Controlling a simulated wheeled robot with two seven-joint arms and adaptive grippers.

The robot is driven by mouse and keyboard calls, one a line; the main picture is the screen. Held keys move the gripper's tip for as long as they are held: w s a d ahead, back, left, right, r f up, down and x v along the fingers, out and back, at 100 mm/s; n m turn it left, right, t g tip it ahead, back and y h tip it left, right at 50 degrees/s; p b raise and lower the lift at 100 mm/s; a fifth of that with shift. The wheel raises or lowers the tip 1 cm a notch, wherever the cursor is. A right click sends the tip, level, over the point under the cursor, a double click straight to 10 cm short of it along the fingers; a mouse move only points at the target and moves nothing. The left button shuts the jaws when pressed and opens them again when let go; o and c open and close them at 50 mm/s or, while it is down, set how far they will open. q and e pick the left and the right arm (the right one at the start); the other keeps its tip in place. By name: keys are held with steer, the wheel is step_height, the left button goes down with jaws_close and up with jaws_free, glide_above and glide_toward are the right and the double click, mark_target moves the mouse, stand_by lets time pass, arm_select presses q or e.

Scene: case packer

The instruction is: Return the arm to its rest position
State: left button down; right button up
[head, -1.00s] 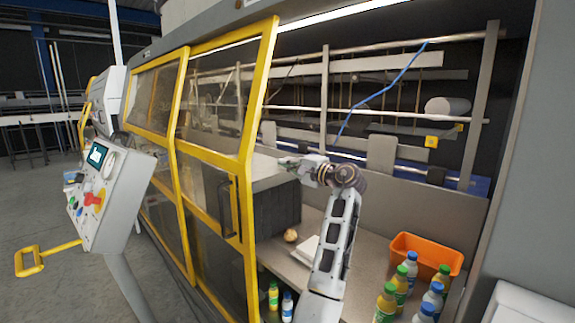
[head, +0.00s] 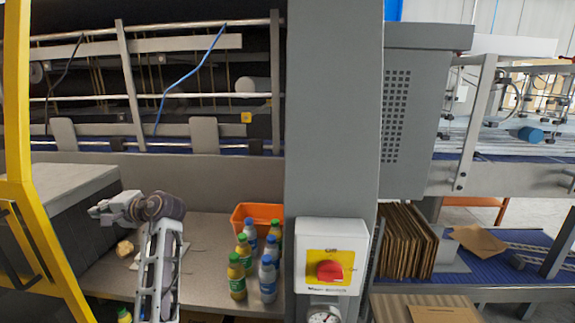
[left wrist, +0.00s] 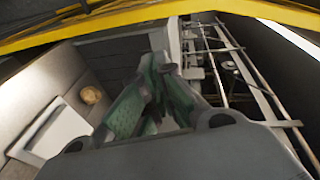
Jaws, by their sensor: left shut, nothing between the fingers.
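My left gripper (head: 98,211) is at the lower left of the head view, its arm raised from below inside the machine's opening. It points left, above the work shelf (head: 205,262), and touches nothing. In the left wrist view the green fingers (left wrist: 150,100) are together with nothing between them. My right gripper is in neither view.
A yellow door frame (head: 18,150) stands close on the left. An orange bin (head: 262,214) and several bottles (head: 237,276) are right of the arm. A grey post with a red switch (head: 330,271) stands further right. A small round tan item (head: 124,247) lies below the gripper.

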arm_select(q)
steer(key=s+d+f+t+h, duration=0.1)
steer(key=s+d+f+h, duration=0.25)
steer(key=f, duration=0.55)
steer(key=s+d+f+h, duration=0.2)
steer(key=s+d+f, duration=0.15)
steer(key=f, duration=0.45)
steer(key=s+d+f+t+h, duration=0.1)
steer(key=s+d+f+h, duration=0.25)
steer(key=f, duration=0.55)
steer(key=s+d+f+g+h, duration=0.1)
steer(key=s+d+f+h, duration=0.35)
steer(key=s+d, duration=0.45)
steer(key=s+d+f+g+h, duration=0.1)
steer(key=s+d+f+h, duration=0.3)
steer(key=s+d, duration=0.5)
steer(key=s+f+g+y, duration=0.1)
steer(key=s+f, duration=0.1)
steer(key=f, duration=1.5)
steer(key=s+f+g+y, duration=0.1)
steer(key=s+f, duration=0.1)
steer(key=f, duration=1.6)
steer(key=s+a+f, duration=0.2)
steer(key=s+f, duration=0.7)
steer(key=s, duration=0.2)
steer(key=s+a+f+m+g, duration=0.1)
steer(key=s+a+f, duration=0.1)
steer(key=s+f, duration=0.8)
steer(key=shift+s+a, duration=0.3)
steer(key=shift+s, duration=0.1)
